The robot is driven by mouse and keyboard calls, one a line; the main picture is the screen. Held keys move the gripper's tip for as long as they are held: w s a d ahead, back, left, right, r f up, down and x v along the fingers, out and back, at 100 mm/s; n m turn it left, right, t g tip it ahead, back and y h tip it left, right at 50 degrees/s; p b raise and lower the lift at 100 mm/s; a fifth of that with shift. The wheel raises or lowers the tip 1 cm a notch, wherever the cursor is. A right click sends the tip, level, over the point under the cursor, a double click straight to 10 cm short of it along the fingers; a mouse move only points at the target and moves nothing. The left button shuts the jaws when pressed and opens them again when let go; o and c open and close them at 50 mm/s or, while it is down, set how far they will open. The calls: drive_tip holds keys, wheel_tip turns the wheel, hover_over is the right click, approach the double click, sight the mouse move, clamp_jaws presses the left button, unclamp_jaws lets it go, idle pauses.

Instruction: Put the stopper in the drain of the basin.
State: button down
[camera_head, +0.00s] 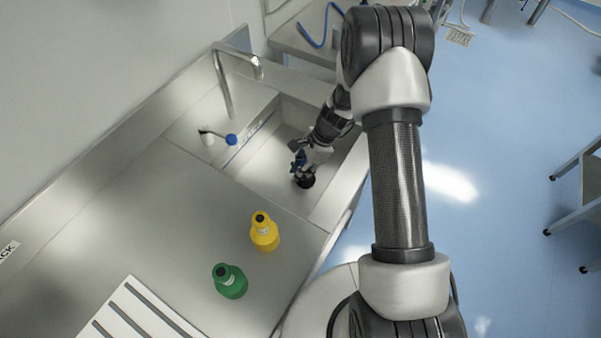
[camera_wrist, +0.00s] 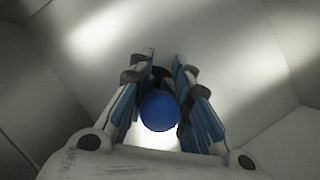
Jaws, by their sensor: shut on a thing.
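My gripper (camera_head: 300,163) is low inside the steel basin (camera_head: 258,168). In the wrist view its two fingers (camera_wrist: 158,72) are shut on a round blue knob (camera_wrist: 160,111), which I take to be the stopper's top. A dark round shape (camera_head: 306,181) shows just under my gripper in the head view; I cannot tell whether it is the stopper's base or the drain. No drain opening shows clearly in the wrist view, where the fingers and knob cover the middle. I cannot tell whether the stopper touches the basin floor.
A tall bent faucet (camera_head: 223,85) stands behind the basin. A lever with a blue knob (camera_head: 231,139) sits on the ledge by it. A yellow bottle (camera_head: 265,235) and a green bottle (camera_head: 231,284) stand on the counter near a white slotted board (camera_head: 135,315).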

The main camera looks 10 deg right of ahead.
drive_tip(key=shift+f, duration=0.25)
drive_tip(key=c, duration=1.4)
unclamp_jaws()
